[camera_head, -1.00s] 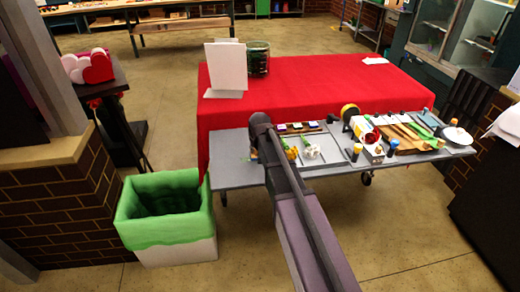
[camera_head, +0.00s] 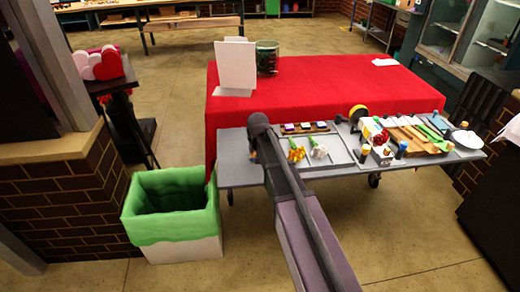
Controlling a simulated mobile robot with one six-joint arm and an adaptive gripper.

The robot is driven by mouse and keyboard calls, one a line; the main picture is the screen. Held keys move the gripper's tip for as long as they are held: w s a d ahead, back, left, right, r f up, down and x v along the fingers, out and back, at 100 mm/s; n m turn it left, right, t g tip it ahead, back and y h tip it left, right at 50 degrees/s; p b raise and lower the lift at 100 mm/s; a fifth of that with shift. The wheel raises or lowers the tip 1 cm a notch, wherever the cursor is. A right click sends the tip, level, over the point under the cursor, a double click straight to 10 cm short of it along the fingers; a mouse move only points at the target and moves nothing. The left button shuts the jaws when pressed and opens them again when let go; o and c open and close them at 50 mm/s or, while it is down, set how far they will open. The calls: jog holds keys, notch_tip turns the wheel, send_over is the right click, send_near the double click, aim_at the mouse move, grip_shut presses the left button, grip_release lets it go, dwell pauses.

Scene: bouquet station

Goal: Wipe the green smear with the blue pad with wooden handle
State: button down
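The grey work table (camera_head: 238,174) stands in front of the red-covered table. A small blue piece (camera_head: 437,121) at its right end may be the blue pad; its handle is not clear. I cannot make out the green smear; part of the table is hidden behind my arm. My arm reaches over the left part of the table, and my gripper (camera_head: 253,156) is mostly hidden behind its end link. I cannot tell whether its fingers are open or hold anything.
Orange and white flowers (camera_head: 297,153) lie just right of my arm. Several tools and small containers crowd the table's right half. A green-lined bin (camera_head: 172,235) stands at the front left. A white board (camera_head: 236,66) and a glass jar (camera_head: 267,57) stand on the red cloth (camera_head: 320,85).

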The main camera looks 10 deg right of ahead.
jog(key=shift+a, duration=0.3)
jog(key=shift+s+a, duration=0.1)
jog(key=shift+a, duration=0.05)
jog(key=shift+a, duration=1.75)
jog(key=shift+r, duration=0.1)
notch_tip(320, 180, up, 6)
jog(key=p, duration=0.6)
notch_tip(320, 180, up, 3)
jog(key=p, duration=0.3)
dwell(0.5)
